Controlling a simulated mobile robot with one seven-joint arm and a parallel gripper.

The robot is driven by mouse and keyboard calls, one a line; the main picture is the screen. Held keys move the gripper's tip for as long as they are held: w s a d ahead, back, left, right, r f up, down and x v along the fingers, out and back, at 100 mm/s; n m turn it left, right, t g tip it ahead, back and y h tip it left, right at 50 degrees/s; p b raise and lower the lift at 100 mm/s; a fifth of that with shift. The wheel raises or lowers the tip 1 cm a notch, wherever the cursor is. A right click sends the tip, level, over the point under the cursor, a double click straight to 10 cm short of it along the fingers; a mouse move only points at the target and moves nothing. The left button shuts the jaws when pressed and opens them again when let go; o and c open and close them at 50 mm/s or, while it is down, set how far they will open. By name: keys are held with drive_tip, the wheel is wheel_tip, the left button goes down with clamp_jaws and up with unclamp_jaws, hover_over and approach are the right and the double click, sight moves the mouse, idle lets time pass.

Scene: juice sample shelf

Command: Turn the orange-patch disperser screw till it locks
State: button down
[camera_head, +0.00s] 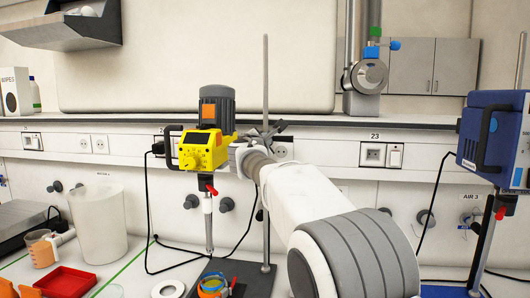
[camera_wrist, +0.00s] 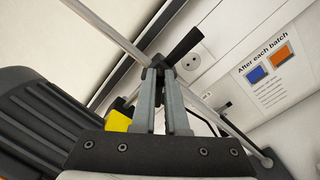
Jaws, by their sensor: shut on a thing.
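The yellow disperser (camera_head: 203,150) hangs on a stand rod (camera_head: 266,90) and has an orange patch (camera_head: 208,112) on its grey motor. Its black clamp screw (camera_head: 271,129) is at the rod, partly hidden by my arm; its handle (camera_wrist: 184,45) sticks up to the right in the wrist view. My gripper (camera_head: 247,150) is at the clamp, right of the yellow body. In the wrist view my gripper (camera_wrist: 162,72) has its fingers close together on the dark screw. The exact grip between the fingertips is hard to see.
A blue disperser (camera_head: 496,135) stands at the far right. Below are an orange-and-blue ring item (camera_head: 212,286), a white ring (camera_head: 168,290), a red tray (camera_head: 66,282) and a clear beaker (camera_head: 98,225). A cable hangs behind the stand. A notice (camera_wrist: 268,75) is on the wall.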

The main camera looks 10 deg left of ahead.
drive_tip(key=m+b, duration=0.2)
drive_tip(key=m, duration=0.1)
drive_tip(key=m+b, duration=0.3)
drive_tip(key=m, duration=0.1)
drive_tip(key=shift+s+a+f, duration=0.1)
drive_tip(key=shift+f, duration=0.1)
drive_tip(key=shift+r+b, duration=0.1)
drive_tip(key=shift+b, duration=0.2)
drive_tip(key=c, duration=1.1)
unclamp_jaws()
drive_tip(key=shift+o, duration=1.1)
drive_tip(key=shift+a+f, duration=0.2)
drive_tip(key=shift+d, duration=0.1)
drive_tip(key=shift+d, duration=0.1)
